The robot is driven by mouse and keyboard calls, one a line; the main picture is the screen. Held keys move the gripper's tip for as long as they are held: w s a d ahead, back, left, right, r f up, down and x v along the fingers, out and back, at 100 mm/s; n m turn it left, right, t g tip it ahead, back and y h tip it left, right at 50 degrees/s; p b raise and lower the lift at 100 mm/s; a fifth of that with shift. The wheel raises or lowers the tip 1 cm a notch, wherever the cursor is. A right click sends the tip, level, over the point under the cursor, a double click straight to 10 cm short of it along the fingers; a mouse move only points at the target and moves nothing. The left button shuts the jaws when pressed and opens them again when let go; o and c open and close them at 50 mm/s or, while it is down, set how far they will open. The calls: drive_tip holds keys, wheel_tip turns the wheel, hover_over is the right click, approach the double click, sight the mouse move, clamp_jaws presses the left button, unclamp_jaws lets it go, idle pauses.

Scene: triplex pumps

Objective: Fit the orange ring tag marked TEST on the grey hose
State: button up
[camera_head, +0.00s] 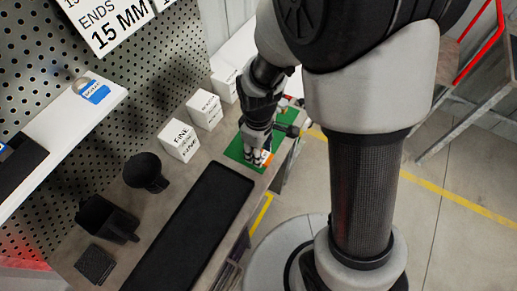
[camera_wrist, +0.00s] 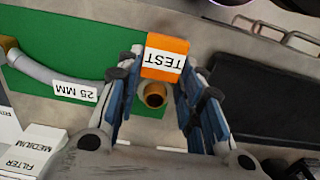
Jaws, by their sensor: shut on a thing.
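The orange ring tag (camera_wrist: 165,57) has a white label reading TEST, upside down in the wrist view. My gripper (camera_wrist: 160,66) has its blue-padded fingers on either side of the tag and is shut on it. A tan, round, hollow end (camera_wrist: 155,95) shows just below the tag between the fingers; I cannot tell whether it is the tag's ring or a fitting. The grey hose (camera_wrist: 42,71) curves in from the left with a white 25 MM label, apart from the tag. In the head view my gripper (camera_head: 260,158) points down over the green mat (camera_head: 237,152), partly hiding the tag.
White boxes (camera_head: 180,141) line the bench beside the pegboard. A long black tray (camera_head: 190,235) lies along the bench's front edge. A black cup (camera_head: 145,168) and a black bin (camera_head: 103,219) stand to the left. A white shelf (camera_head: 60,140) juts from the pegboard.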

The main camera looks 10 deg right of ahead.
drive_tip(key=shift+f, duration=0.25)
drive_tip(key=o, duration=1.2)
drive_tip(key=shift+c, duration=0.2)
wheel_tip(320, 180, up, 12)
drive_tip(key=s+d+r+m+t, duration=0.4)
drive_tip(key=s+d+r+m, duration=0.4)
drive_tip(key=s, duration=0.5)
wheel_tip(320, 180, up, 3)
drive_tip(key=shift+r+m+t, duration=0.2)
drive_tip(key=shift+m+t, duration=0.1)
drive_tip(key=shift+m, duration=0.9)
